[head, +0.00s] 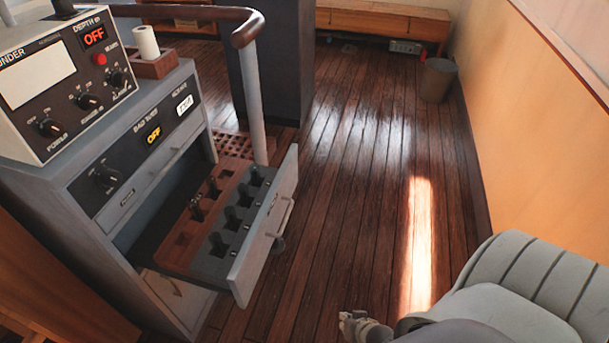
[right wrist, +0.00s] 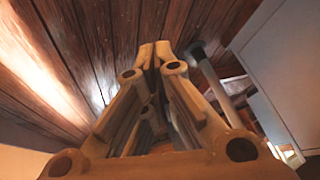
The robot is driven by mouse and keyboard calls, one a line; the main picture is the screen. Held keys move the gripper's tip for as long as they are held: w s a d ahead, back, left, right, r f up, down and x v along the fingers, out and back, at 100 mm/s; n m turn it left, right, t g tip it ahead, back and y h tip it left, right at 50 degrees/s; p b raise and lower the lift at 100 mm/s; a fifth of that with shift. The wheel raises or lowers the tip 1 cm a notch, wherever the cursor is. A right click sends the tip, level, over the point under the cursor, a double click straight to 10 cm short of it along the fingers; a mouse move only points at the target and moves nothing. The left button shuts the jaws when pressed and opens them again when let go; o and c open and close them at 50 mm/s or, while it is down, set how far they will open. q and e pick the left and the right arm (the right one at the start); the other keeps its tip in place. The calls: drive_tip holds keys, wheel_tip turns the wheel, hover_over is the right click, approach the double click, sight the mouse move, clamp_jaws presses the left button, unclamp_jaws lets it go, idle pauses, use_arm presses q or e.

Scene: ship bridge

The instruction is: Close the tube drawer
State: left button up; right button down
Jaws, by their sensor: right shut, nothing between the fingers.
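The tube drawer (head: 266,222) is pulled well out of the grey cabinet (head: 158,178) at the left of the head view. Its wooden and dark insert holds several dark tubes, some slots being empty. A handle (head: 284,215) is on its front panel. My right gripper (head: 346,318) is at the bottom of the head view, in front of and to the right of the drawer, apart from it. The right wrist view shows its fingers (right wrist: 155,50) together with nothing between them. A grey panel (right wrist: 280,75) stands at the right of that view. My left gripper is not in view.
An instrument box (head: 60,85) and a wooden holder with a white roll (head: 147,44) stand on the cabinet. A curved rail post (head: 250,100) rises behind the drawer. The wooden floor between is clear.

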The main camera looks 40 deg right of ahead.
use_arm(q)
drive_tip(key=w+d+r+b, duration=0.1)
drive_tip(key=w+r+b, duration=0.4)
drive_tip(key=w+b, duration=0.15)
use_arm(e)
drive_tip(key=w+d+r+m+t+h, duration=0.1)
drive_tip(key=w+d+r+m+t, duration=0.55)
drive_tip(key=w+r, duration=0.7)
drive_tip(key=w+d+r+m+t+b, duration=0.2)
drive_tip(key=w+r+m+b, duration=0.1)
drive_tip(key=r, duration=0.7)
drive_tip(key=w+d+r+m+t+b, duration=0.2)
drive_tip(key=w+r+m+t, duration=0.1)
drive_tip(key=r, duration=0.7)
use_arm(q)
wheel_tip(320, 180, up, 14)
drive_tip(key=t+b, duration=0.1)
drive_tip(key=b, duration=0.1)
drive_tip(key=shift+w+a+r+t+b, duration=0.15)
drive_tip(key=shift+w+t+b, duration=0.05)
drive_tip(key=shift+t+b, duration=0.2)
use_arm(e)
drive_tip(key=w+a, duration=0.1)
drive_tip(key=w, duration=1.2)
drive_tip(key=shift+a, duration=0.2)
drive_tip(key=shift+w+r+g, duration=0.1)
drive_tip(key=shift+g, duration=0.15)
